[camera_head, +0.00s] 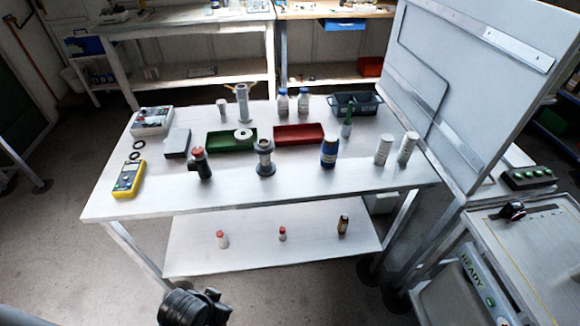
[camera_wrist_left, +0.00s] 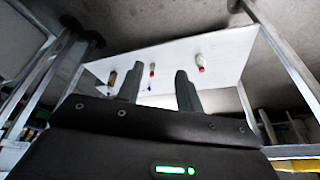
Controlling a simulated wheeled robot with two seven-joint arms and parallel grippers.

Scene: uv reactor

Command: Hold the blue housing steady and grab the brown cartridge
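A blue housing (camera_head: 329,155) stands upright on the table, right of centre, with a dark brownish upper end (camera_head: 330,142); I cannot tell if that end is a cartridge. A small brown bottle-like item (camera_head: 343,224) stands on the lower shelf, and also shows in the left wrist view (camera_wrist_left: 112,78). My left gripper (camera_head: 212,300) is at the bottom of the head view, in front of the table and well apart from both. In the left wrist view its two fingers (camera_wrist_left: 160,90) are spread with nothing between them. My right gripper is not in view.
The table (camera_head: 130,205) also bears a red tray (camera_head: 300,134), a green tray (camera_head: 222,140), a grey flanged part (camera_head: 265,160), white cylinders (camera_head: 384,149) and a yellow meter (camera_head: 128,179). Red-capped bottles (camera_head: 222,239) stand on the lower shelf (camera_head: 190,262). A large panel (camera_head: 470,90) rises at right.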

